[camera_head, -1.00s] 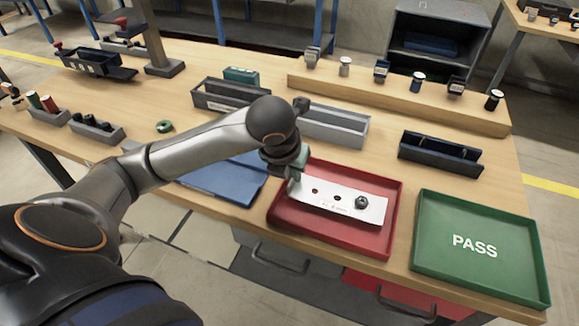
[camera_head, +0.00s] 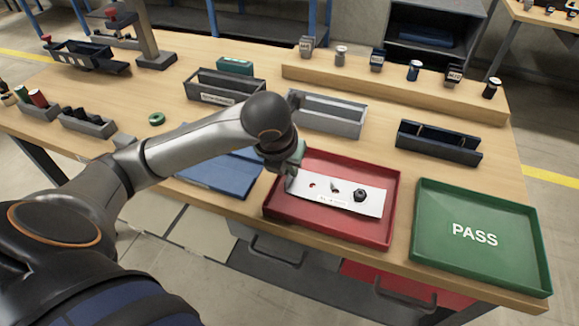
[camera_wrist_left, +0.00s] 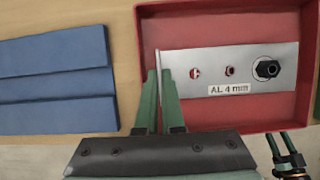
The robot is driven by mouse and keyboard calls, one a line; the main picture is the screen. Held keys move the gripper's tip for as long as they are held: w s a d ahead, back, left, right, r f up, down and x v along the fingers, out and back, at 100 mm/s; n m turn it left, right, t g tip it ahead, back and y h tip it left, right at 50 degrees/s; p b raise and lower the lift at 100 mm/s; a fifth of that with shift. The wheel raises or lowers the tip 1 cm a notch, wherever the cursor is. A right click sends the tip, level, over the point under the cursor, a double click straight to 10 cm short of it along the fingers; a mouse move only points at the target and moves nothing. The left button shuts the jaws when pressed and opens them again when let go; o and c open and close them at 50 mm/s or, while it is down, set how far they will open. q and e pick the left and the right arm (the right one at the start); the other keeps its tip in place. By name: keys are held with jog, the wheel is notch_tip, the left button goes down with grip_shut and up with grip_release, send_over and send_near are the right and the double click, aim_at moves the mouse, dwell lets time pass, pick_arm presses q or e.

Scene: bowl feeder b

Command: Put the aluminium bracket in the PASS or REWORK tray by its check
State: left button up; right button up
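The aluminium bracket (camera_head: 346,194) is a pale plate with holes, a dark nut-like fitting at its right end and an upright flange at its left end. It is in the red tray (camera_head: 390,208); whether it rests fully on the floor is hard to tell. In the left wrist view the bracket (camera_wrist_left: 212,72) has a label reading "AL 4 mm". My left gripper (camera_head: 291,178) is at its left end, and in the wrist view its green fingers (camera_wrist_left: 158,85) close around the flange. The green PASS tray (camera_head: 430,225) is empty. My right gripper (camera_wrist_left: 283,142) shows small, fingers apart and empty.
A blue flat panel (camera_head: 222,178) lies left of the red tray. A grey bin (camera_head: 330,115) and a dark bin (camera_head: 438,144) stand behind the trays. A wooden ledge (camera_head: 390,88) with several small parts runs along the back. A green ring (camera_head: 156,118) lies at left.

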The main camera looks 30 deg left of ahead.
pick_arm(q)
jog(key=o, duration=0.4)
jog(key=shift+o, duration=0.2)
jog(key=shift+r+p, duration=0.5)
jog(key=shift+p, duration=0.1)
jog(key=p+v, duration=0.2)
jog(key=v, duration=1)
jog(key=shift+p, duration=0.4)
jog(key=shift+r, duration=0.1)
